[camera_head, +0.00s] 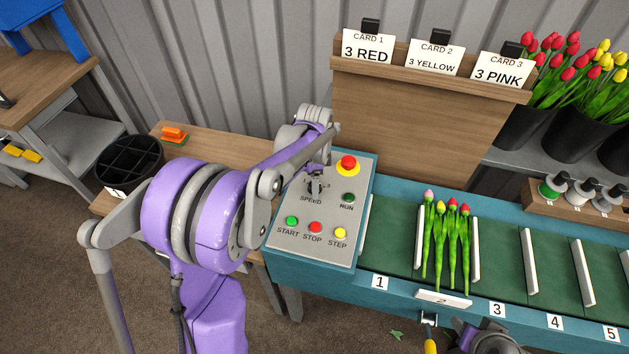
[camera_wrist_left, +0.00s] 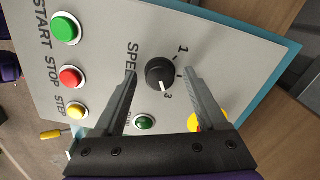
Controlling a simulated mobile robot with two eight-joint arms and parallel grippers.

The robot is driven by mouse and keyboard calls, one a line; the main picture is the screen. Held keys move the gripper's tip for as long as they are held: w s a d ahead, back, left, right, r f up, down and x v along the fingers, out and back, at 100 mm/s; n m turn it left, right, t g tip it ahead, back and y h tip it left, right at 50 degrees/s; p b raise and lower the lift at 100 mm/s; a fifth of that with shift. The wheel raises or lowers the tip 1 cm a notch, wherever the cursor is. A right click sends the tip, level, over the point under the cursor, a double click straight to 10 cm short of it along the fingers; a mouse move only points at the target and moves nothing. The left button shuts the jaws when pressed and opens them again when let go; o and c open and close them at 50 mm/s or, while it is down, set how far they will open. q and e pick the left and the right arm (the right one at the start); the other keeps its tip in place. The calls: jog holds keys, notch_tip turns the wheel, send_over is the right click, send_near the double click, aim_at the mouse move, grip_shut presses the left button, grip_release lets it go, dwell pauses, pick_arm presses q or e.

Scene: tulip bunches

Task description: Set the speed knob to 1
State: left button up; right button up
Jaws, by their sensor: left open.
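The black speed knob (camera_wrist_left: 160,73) sits on the grey control panel (camera_head: 337,245). In the left wrist view its white pointer line is turned toward the 3 mark, away from the 1 mark. My left gripper (camera_wrist_left: 159,76) is open, with one finger on each side of the knob; I cannot tell whether they touch it. In the head view my left gripper (camera_head: 314,187) is over the SPEED label area and mostly hides the knob.
A red stop button (camera_head: 348,163) on yellow and a green RUN button (camera_head: 348,197) are close by the knob. START, STOP and STEP buttons line the panel's front. To the right, the conveyor (camera_head: 510,250) carries several tulips (camera_head: 446,240) in slot 2.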

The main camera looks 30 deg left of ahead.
pick_arm(q)
grip_shut()
dwell(0.3)
